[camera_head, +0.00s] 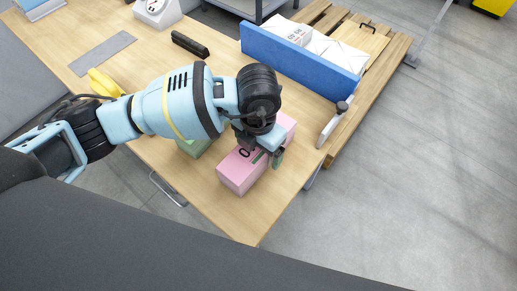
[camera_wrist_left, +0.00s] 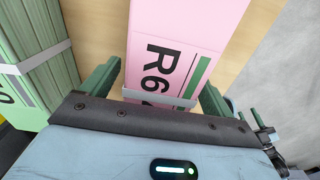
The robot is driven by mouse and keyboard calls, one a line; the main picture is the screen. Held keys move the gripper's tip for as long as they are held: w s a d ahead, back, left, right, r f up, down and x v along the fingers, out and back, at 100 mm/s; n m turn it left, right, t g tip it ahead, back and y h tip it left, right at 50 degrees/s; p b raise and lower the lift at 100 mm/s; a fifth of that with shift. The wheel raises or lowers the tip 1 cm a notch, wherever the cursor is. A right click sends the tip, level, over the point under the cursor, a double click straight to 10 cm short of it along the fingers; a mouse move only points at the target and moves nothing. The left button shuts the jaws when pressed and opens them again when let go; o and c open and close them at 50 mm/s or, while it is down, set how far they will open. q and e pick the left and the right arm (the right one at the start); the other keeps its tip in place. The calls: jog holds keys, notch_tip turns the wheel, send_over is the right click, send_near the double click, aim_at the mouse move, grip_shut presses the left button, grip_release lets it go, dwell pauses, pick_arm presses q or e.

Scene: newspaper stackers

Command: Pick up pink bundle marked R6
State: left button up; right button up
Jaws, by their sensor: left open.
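The pink bundle (camera_head: 239,174) marked R6 lies on the wooden table near its front right corner. In the left wrist view the bundle (camera_wrist_left: 190,28) shows its R6 marking, a green stripe and a pale band across it. My left gripper (camera_head: 262,150) is over the bundle and covers part of its top in the head view. In the left wrist view its two green fingers (camera_wrist_left: 160,90) are open, one on each side of the bundle, with gaps visible. I cannot tell how far down they reach. My right gripper is not in view.
A green bundle (camera_head: 191,147) stands left of the pink one, partly behind my left arm; it also shows in the left wrist view (camera_wrist_left: 32,65). A blue barrier (camera_head: 298,62) runs along the table's back right. White stacks (camera_head: 335,50) lie beyond it. A black bar (camera_head: 190,45) lies farther back.

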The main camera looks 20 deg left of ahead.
pick_arm(q)
jog(key=shift+f, duration=0.25)
jog(key=c, duration=1.7)
jog(key=shift+w+r, duration=0.1)
jog(key=shift+r, duration=0.05)
jog(key=shift+c, duration=0.7)
jog(key=shift+r, duration=0.5)
notch_tip(320, 180, up, 2)
jog(key=shift+r+p, duration=0.25)
jog(key=shift+p, duration=0.1)
jog(key=s+d+r, duration=0.1)
jog(key=s+d, duration=0.9)
jog(key=d, duration=0.2)
jog(key=shift+s+d+r+p, duration=0.15)
jog(key=shift+s+r+p, duration=0.1)
jog(key=shift+p, duration=0.1)
